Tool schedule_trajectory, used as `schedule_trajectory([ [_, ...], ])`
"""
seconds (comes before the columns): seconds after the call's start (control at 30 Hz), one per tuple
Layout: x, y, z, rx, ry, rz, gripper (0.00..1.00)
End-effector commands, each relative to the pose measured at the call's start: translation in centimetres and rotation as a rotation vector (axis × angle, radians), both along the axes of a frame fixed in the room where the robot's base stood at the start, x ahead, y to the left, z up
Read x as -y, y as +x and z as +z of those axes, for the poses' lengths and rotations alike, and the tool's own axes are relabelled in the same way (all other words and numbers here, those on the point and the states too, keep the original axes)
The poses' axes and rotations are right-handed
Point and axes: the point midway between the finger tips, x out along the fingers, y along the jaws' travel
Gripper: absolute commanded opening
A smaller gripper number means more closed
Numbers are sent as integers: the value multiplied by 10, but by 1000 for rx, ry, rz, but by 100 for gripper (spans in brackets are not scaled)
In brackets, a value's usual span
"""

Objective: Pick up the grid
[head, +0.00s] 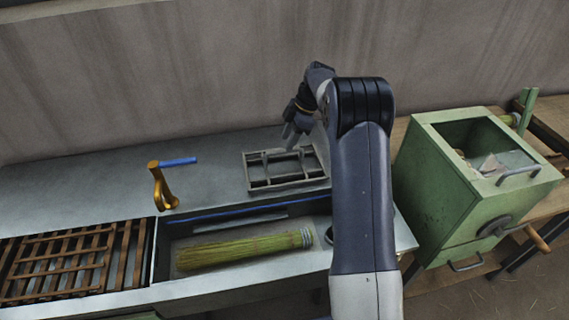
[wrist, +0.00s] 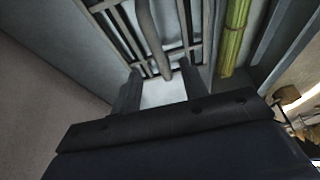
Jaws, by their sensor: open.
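A small grey metal grid (head: 286,183) with a raised bar lies on the metal counter, right of the middle in the head view. My gripper (head: 291,136) is over its far side, pointing down, partly hidden by my arm. In the wrist view the grid (wrist: 123,37) fills the top, and its bar (wrist: 152,35) runs down to between the two fingertips. My gripper (wrist: 160,88) is open there, with a finger on each side of the bar's end. I cannot tell whether either finger touches it. A larger rusty brown grid (head: 62,258) lies at the counter's left.
A bundle of green-yellow bristles (head: 240,249) lies in a recessed trough in front of the grey grid. A brass tool with a blue handle (head: 165,187) stands left of it. A green box (head: 440,190) stands at right. A wall (head: 200,70) rises behind the counter (head: 90,190).

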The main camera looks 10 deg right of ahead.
Motion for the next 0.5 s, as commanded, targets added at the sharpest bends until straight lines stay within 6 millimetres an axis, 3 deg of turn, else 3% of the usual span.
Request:
schedule_trajectory([
  [0.3,-14,-1,-39,-3,0,1,42],
  [0.5,-17,-1,-49,0,0,0,42],
])
